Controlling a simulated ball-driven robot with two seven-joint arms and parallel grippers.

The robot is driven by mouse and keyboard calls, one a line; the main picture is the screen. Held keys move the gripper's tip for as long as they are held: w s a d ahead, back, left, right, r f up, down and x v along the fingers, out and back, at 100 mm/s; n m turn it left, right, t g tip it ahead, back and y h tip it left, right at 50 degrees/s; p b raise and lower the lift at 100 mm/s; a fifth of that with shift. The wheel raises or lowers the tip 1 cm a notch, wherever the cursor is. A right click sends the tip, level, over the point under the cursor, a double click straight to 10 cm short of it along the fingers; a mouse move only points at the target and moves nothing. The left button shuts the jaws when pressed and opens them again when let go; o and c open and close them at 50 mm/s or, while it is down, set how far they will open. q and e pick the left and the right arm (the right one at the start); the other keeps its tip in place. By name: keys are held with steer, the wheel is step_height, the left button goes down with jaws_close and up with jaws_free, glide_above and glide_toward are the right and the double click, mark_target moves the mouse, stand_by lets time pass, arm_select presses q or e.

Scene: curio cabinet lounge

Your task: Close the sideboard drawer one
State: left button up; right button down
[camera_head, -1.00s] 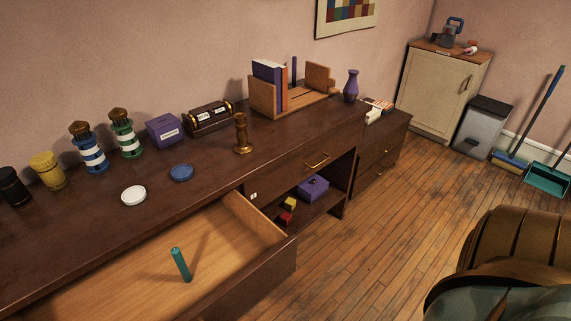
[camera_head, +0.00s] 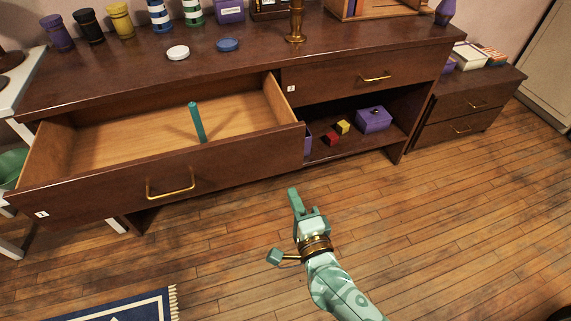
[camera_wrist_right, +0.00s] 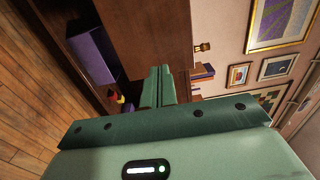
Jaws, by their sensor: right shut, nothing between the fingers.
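The open sideboard drawer (camera_head: 110,196) juts out at the left of the head view, its brass handle (camera_head: 170,187) on the front and a small white label at the front's left end. A teal candle-like stick (camera_head: 197,122) stands upright inside it. My right gripper (camera_head: 294,200) is shut and empty, in front of the sideboard and to the right of the drawer front, apart from it. In the right wrist view its closed fingers (camera_wrist_right: 157,86) point toward the dark wood. My left gripper is not in view.
The drawer to the right (camera_head: 350,77) is shut, above an open shelf with a purple box (camera_head: 373,119) and small red and yellow cubes. Jars, lids and a candlestick (camera_head: 296,22) stand on top. A fringed blue rug (camera_head: 125,307) lies below; the wooden floor is otherwise clear.

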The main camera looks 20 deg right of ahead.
steer(key=b, duration=0.1)
glide_toward(275, 152)
steer(key=w+b, duration=0.1)
steer(key=w, duration=0.5)
steer(key=shift+f, duration=0.1)
steer(key=shift+w, duration=0.4)
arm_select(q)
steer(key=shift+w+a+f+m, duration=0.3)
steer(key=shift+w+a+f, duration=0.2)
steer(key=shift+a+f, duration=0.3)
arm_select(e)
steer(key=shift+w, duration=0.1)
